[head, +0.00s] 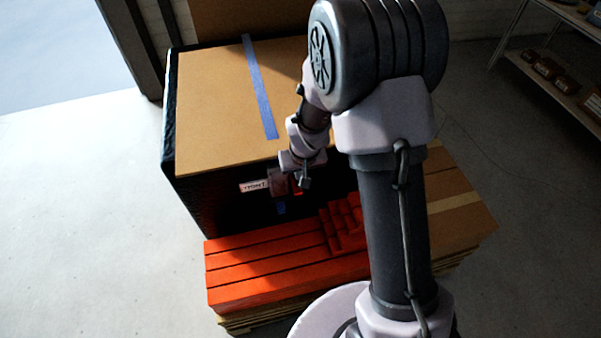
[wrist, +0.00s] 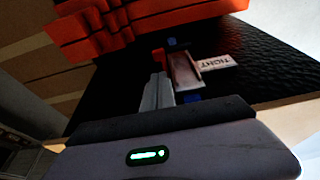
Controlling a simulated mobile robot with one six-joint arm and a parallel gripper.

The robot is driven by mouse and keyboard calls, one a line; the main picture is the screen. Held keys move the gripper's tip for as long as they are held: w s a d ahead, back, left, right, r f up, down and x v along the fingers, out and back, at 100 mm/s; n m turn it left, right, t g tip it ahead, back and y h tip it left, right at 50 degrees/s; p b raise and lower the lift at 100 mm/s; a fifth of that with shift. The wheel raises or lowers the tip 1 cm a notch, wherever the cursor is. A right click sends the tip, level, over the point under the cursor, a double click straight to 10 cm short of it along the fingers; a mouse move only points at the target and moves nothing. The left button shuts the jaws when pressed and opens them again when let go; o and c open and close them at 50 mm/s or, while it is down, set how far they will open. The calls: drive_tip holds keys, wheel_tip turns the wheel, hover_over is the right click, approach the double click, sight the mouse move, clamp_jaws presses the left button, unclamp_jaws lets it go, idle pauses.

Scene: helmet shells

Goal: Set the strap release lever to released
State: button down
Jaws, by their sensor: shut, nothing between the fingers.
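The dark side face of a large box (head: 205,205) carries a white label (head: 254,186), which reads TIGHT in the wrist view (wrist: 217,62). Beside the label is a brownish-grey plate (wrist: 186,72), also in the head view (head: 277,183). A red piece (wrist: 158,56), apparently part of the strap release lever, shows at the plate's edge opposite the label. My gripper (wrist: 157,80) is shut and empty, its fingertips close to the red piece; I cannot tell whether they touch. In the head view, my gripper (head: 299,184) partly covers this spot, so the lever's exact angle is unclear.
The box has a tan top (head: 215,100) with a blue tape strip (head: 260,90). Orange slatted pieces (head: 285,275) lie on a stack in front, close below the lever. A shelf (head: 560,80) stands at right. Floor at left is clear.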

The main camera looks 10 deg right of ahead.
sight(298, 189)
drive_tip(key=b+x, duration=0.1)
drive_tip(key=x, duration=0.4)
drive_tip(key=s+b+x, duration=0.1)
drive_tip(key=x, duration=0.2)
drive_tip(key=shift+w+f+b, duration=0.1)
drive_tip(key=shift+f+b, duration=0.2)
drive_tip(key=shift+f, duration=0.05)
